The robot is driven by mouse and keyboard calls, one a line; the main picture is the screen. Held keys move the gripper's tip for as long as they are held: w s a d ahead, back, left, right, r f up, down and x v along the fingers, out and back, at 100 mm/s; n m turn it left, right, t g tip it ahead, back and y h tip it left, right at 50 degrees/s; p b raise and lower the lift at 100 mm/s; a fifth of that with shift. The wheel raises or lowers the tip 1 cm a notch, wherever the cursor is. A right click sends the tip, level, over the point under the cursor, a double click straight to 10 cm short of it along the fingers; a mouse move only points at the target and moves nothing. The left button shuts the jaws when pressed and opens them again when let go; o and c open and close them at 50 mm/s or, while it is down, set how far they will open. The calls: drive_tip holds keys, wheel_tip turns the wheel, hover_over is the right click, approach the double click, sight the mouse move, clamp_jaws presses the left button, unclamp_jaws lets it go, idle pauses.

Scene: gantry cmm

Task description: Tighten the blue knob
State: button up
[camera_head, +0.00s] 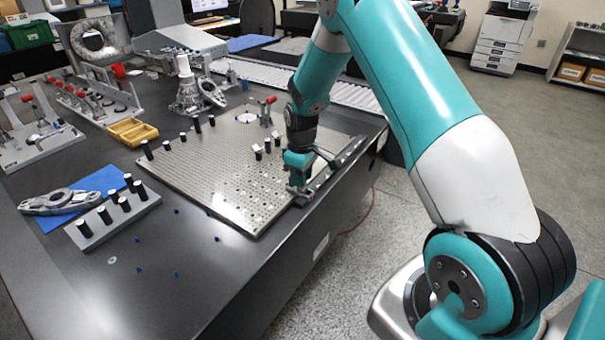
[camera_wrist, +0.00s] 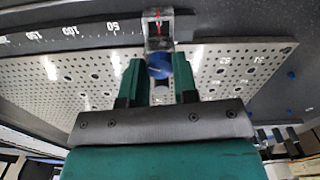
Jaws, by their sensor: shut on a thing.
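The blue knob (camera_wrist: 159,66) shows in the wrist view between the two green fingers of my gripper (camera_wrist: 159,80). The fingers are shut on the knob from both sides. The knob sits at a clear slider piece with a red line (camera_wrist: 158,28) on a dark scale rail (camera_wrist: 80,34) with white numbers. In the head view my gripper (camera_head: 300,190) points down at the rail along the right edge of the perforated plate (camera_head: 215,165). The knob is hidden there by the gripper.
Black-and-white cylinders (camera_head: 257,152) and a red-handled clamp (camera_head: 267,110) stand on the plate. A grey block with several black pegs (camera_head: 95,232), a blue mat (camera_head: 58,219) and a yellow tray (camera_head: 133,131) lie left. The table's front is mostly clear, with small blue dots.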

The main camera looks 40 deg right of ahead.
drive_tip(key=o, duration=0.9)
drive_tip(key=shift+o, duration=0.2)
wheel_tip(320, 180, up, 18)
drive_tip(key=shift+f, duration=0.25)
drive_tip(key=s+a+r+n+y+p, duration=0.1)
drive_tip(key=s+a+r+p, duration=0.1)
drive_tip(key=s+a+r, duration=0.5)
drive_tip(key=s+a+r+y+p, duration=0.1)
drive_tip(key=s+a+r+p, duration=0.15)
drive_tip(key=s+a, duration=0.45)
drive_tip(key=s+a+r+y, duration=0.1)
drive_tip(key=s+a+r, duration=0.1)
drive_tip(key=s+a, duration=0.3)
drive_tip(key=s+a+r+y+p, duration=0.1)
drive_tip(key=s+a, duration=0.3)
drive_tip(key=s, duration=0.5)
drive_tip(key=shift+s+a+r+n+p, duration=0.3)
drive_tip(key=shift+s+a+r, duration=0.05)
drive_tip(key=shift+a, duration=0.05)
